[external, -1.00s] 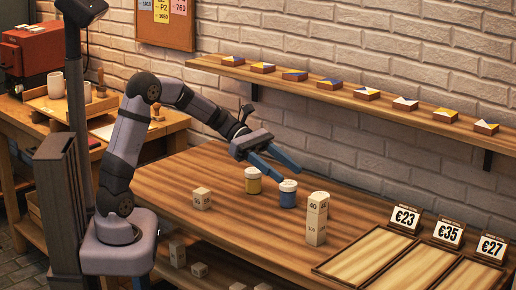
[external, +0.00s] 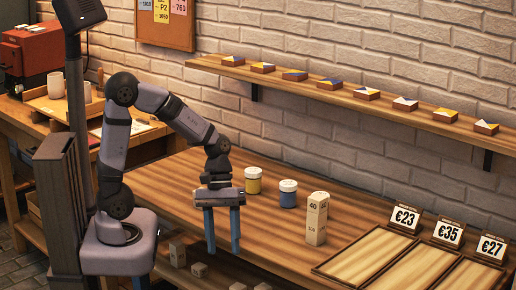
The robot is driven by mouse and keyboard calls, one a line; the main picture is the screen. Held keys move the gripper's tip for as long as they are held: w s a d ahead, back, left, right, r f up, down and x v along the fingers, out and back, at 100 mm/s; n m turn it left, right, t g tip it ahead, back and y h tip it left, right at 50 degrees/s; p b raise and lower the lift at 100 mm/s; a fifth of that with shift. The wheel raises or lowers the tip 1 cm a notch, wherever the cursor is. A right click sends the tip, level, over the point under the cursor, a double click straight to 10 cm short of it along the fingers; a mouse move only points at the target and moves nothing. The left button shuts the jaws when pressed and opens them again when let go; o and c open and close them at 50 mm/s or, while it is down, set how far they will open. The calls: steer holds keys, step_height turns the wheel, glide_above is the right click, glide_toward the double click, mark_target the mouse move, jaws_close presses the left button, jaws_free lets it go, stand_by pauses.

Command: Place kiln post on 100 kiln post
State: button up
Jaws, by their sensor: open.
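A tall pale kiln post stack (external: 316,220) stands upright on the table, right of the jars. Its upper part reads 40, and the lower marking is small, seemingly 100. My gripper (external: 223,249) points down with its two blue fingers apart and nothing visible between them. It is left of the stack, over the front part of the table. The small pale block seen earlier on the table's left is not visible now; my gripper covers that spot.
Framed wooden trays (external: 369,256) with price signs (external: 404,219) lie at the right. A wall shelf (external: 330,95) holds several patterned tiles. Pale blocks (external: 177,253) sit on the lower shelf.

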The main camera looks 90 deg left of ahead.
steer(key=s+a+f+m+y, duration=0.1)
steer(key=s+f+m+y, duration=0.3)
steer(key=m, duration=0.7)
steer(key=shift+s+a+m+y, duration=0.25)
steer(key=shift+s+m+y, duration=0.15)
steer(key=shift+s, duration=0.7)
step_height(320, 180, up, 15)
steer(key=p, duration=1.5)
steer(key=shift+f, duration=0.1)
